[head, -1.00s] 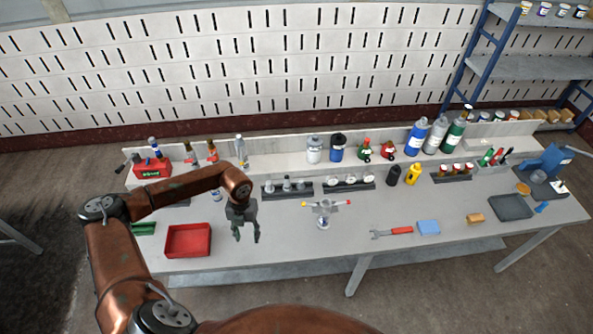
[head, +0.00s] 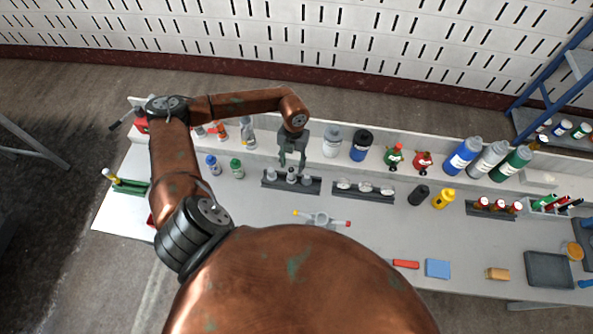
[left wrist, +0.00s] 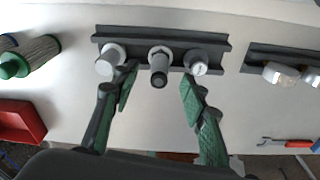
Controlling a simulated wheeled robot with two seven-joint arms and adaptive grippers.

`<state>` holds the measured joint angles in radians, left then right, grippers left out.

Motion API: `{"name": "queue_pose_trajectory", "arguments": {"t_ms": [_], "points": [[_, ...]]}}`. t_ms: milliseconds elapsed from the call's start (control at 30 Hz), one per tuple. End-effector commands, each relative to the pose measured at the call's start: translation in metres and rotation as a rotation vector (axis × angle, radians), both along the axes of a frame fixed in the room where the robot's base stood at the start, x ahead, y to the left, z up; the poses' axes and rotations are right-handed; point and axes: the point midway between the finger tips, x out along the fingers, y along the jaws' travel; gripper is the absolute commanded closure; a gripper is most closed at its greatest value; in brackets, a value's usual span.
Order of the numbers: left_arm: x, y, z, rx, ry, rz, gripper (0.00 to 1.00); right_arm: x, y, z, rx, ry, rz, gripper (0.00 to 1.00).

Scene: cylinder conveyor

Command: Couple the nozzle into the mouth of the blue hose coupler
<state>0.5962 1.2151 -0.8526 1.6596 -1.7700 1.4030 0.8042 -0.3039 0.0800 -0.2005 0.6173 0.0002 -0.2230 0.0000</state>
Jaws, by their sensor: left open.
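My left gripper (head: 292,166) is open above a dark rack (head: 312,187) that holds three grey fittings. In the left wrist view its green-padded fingers (left wrist: 159,84) spread to either side of the middle fitting, a nozzle-like piece (left wrist: 158,66) with a wider collar and a dark round end. The left finger overlaps the edge of the left fitting (left wrist: 110,58); the right fitting (left wrist: 197,62) has a pale top. I cannot tell whether the fingers touch anything. A small blue-topped piece (head: 212,164), possibly the blue hose coupler, stands left of the rack; its mouth is not clear.
A green-topped piece (head: 237,168) stands beside the blue-topped one. A second rack (head: 363,191) lies to the right. A fixture with yellow and red ends (head: 321,219) is in front. Bottles stand along the back ledge. My arm hides the front-left table.

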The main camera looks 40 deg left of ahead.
Motion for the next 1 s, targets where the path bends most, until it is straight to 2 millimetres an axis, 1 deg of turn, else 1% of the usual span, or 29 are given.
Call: {"name": "queue_pose_trajectory", "arguments": {"t_ms": [33, 100, 267, 500, 567, 800, 1000], "points": [[-0.003, 0.0, -0.007, 0.0, 0.004, 0.002, 0.6, 0.0, 0.0, 0.001, 0.0, 0.0, 0.0, 0.54], [-0.004, 0.001, -0.014, 0.001, 0.002, 0.005, 0.6, 0.0, 0.0, 0.001, 0.0, 0.0, 0.0, 0.54], [-0.005, 0.0, -0.025, 0.001, 0.003, 0.006, 0.6, 0.001, 0.0, 0.004, 0.0, -0.003, 0.0, 0.54], [-0.008, -0.004, -0.059, 0.001, 0.002, 0.006, 0.6, 0.006, 0.0, 0.009, 0.0, -0.01, 0.0, 0.54], [-0.008, -0.004, -0.065, 0.001, 0.001, 0.004, 0.6, 0.007, 0.0, 0.009, 0.0, -0.011, 0.001, 0.54], [-0.008, -0.004, -0.067, 0.001, 0.0, 0.003, 0.6, 0.007, 0.0, 0.009, 0.0, -0.012, 0.001, 0.54], [-0.008, -0.004, -0.067, 0.001, 0.0, 0.003, 0.74, 0.007, 0.0, 0.009, 0.0, -0.012, 0.001, 0.54]]}}
